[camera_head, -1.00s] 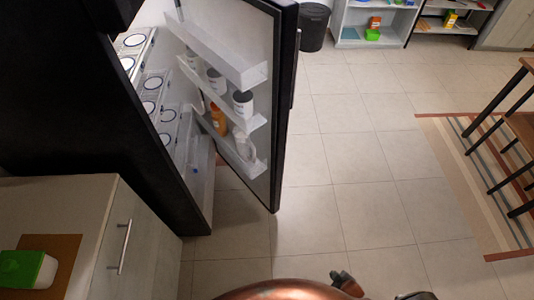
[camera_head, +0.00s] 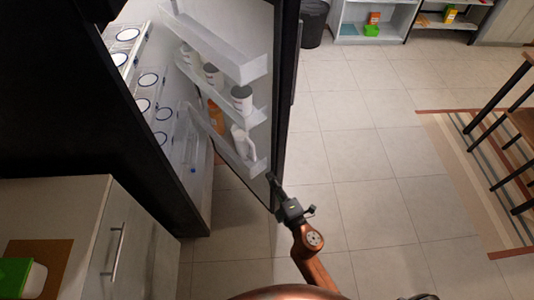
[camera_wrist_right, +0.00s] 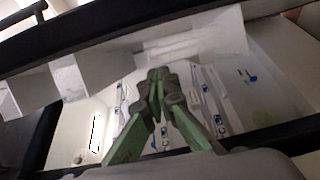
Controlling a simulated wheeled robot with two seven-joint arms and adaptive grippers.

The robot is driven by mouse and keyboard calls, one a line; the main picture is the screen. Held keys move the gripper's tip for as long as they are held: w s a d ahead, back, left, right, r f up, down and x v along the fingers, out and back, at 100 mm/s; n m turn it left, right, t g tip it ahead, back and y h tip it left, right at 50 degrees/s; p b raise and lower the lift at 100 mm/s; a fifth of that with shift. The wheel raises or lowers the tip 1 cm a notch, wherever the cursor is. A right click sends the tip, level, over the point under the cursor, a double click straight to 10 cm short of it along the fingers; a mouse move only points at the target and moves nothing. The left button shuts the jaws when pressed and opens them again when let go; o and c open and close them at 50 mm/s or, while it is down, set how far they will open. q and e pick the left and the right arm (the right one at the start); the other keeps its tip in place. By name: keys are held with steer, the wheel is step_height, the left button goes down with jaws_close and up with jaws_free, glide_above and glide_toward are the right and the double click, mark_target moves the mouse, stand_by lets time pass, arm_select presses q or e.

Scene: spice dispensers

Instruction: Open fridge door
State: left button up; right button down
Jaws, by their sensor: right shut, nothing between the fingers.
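The black fridge (camera_head: 75,95) stands at the left. Its door (camera_head: 287,95) is partly open, and its inner side with white shelves (camera_head: 205,45) faces left. My right gripper (camera_head: 272,179) is at the door's lower free edge, shut and empty. I cannot tell whether it touches the door. In the right wrist view its green fingers (camera_wrist_right: 157,75) meet at the tips, with the fridge's lit interior and white door shelves beyond. My left gripper is not in view.
White bottles (camera_head: 242,98) stand on the door shelves. A cabinet (camera_head: 85,225) with a green-lidded box (camera_head: 15,275) is at lower left. A black bin (camera_head: 313,25) stands behind the door. Open floor (camera_head: 365,150) lies right, with a striped rug (camera_head: 460,150) beyond.

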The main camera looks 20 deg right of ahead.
mark_target(268, 152)
steer(key=w, duration=0.3)
steer(key=w+a, duration=0.1)
steer(key=w, duration=0.5)
steer(key=shift+w+a+r, duration=0.2)
steer(key=shift+w+r, duration=0.05)
steer(key=shift+r, duration=0.1)
steer(key=shift+w+d, duration=0.3)
steer(key=shift+d, duration=0.35)
steer(key=shift+w+d, duration=0.35)
steer(key=shift+d, duration=0.25)
steer(key=shift+w+d, duration=0.3)
steer(key=shift+d, duration=0.35)
steer(key=shift+d, duration=0.15)
